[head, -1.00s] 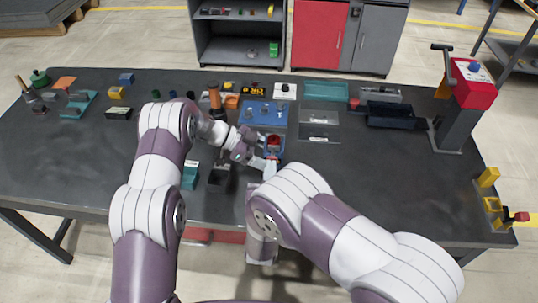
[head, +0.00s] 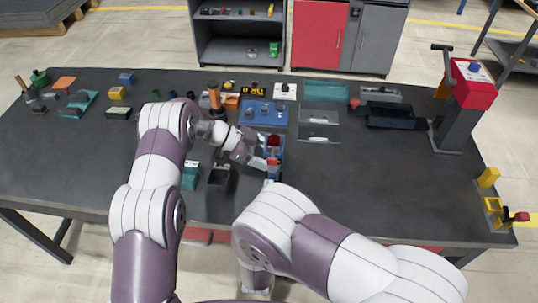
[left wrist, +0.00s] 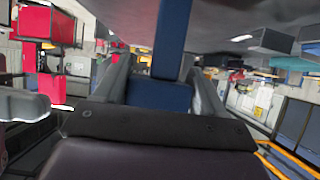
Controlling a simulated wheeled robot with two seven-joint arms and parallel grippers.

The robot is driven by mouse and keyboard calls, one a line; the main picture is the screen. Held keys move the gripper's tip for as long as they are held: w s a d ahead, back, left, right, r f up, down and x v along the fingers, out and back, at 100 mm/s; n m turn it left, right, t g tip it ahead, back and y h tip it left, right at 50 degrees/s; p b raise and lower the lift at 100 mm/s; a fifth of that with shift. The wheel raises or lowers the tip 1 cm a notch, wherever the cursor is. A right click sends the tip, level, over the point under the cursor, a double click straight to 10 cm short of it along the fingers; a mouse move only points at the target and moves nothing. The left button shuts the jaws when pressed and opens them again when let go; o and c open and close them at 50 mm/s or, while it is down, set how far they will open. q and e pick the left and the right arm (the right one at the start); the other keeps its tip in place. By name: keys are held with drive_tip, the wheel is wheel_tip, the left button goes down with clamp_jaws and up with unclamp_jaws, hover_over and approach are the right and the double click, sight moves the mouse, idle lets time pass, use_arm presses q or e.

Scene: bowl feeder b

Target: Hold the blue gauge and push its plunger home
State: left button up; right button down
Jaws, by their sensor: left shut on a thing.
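The blue gauge (head: 278,147) is at the middle of the table in the head view, with a red part (head: 273,140) at its upper end. My left gripper (head: 262,161) reaches it from the left and is shut on it. In the left wrist view the blue gauge body (left wrist: 173,95) sits between the two grey fingers, and a narrower blue bar extends upward from it. A small red part also shows close to the left fingertips. The right arm comes in from the lower right; its gripper is largely hidden, so its jaws cannot be made out.
A blue panel (head: 264,112) and a clear tray (head: 319,125) lie behind the gauge. A black open box (head: 220,180) and a teal block (head: 190,176) stand left of it. A red-headed press (head: 470,85) stands at the right. The table right of the gauge is mostly clear.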

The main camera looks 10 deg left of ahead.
use_arm(q)
drive_tip(key=o, duration=1.6)
drive_tip(key=a+f+v, duration=0.1)
drive_tip(key=v, duration=0.8)
drive_tip(key=a+f+v, duration=0.1)
drive_tip(key=f+v, duration=0.1)
drive_tip(key=v, duration=0.8)
drive_tip(key=shift+f+b, duration=0.3)
drive_tip(key=shift+b, duration=0.1)
drive_tip(key=shift+s, duration=0.1)
